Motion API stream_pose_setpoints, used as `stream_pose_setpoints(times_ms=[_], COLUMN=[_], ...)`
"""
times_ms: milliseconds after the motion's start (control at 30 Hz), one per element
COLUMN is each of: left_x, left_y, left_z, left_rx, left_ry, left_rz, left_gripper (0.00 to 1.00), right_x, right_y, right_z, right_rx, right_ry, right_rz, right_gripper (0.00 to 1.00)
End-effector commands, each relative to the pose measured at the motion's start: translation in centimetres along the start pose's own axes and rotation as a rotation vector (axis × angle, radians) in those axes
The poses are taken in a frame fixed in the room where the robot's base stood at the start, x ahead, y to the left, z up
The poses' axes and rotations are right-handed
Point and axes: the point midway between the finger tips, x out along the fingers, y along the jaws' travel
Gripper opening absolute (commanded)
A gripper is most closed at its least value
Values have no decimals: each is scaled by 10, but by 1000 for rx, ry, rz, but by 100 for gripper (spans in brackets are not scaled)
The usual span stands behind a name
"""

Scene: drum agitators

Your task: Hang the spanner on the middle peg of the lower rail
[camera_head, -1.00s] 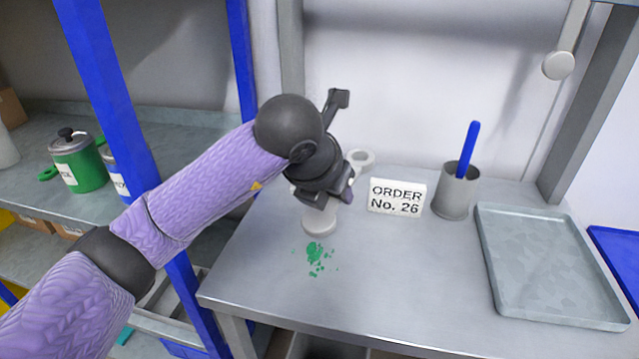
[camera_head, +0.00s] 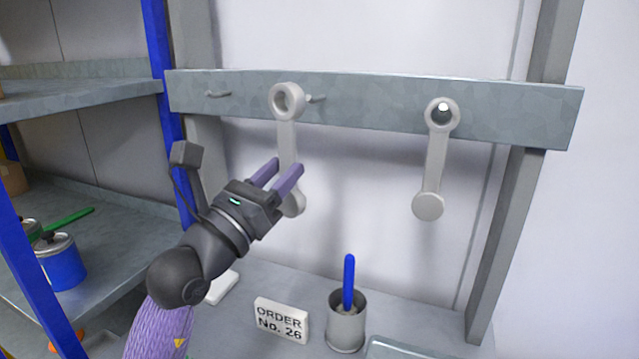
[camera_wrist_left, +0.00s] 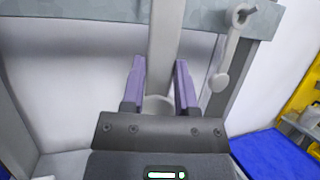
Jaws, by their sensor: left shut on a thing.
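My left gripper (camera_head: 284,168) is shut on the shank of a pale grey spanner (camera_head: 286,135) and holds it upright, ring end up. The ring is in front of the grey rail (camera_head: 375,103), just left of the middle peg (camera_head: 317,98), whose tip shows beside the ring, not through it. In the left wrist view, the shank (camera_wrist_left: 165,50) stands between the purple fingers (camera_wrist_left: 160,75), and its ring is out of frame. A left peg (camera_head: 217,94) is bare. My right gripper is not in view.
A second spanner (camera_head: 435,165) hangs on the right peg. Below, the bench holds an order sign (camera_head: 281,319) and a grey cup (camera_head: 346,325) with a blue-handled tool. A blue post (camera_head: 160,75) and shelves stand at left.

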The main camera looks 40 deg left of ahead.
Motion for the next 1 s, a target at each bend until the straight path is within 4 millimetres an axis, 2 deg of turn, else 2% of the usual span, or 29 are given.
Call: stream_pose_setpoints(times_ms=[1000], left_x=[73], left_y=[22], left_z=[-39], left_rx=[-1], left_ry=[4], left_rz=[-2], left_gripper=[0], right_x=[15], right_y=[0], right_z=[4], right_rx=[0], right_ry=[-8], right_rz=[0], right_gripper=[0])
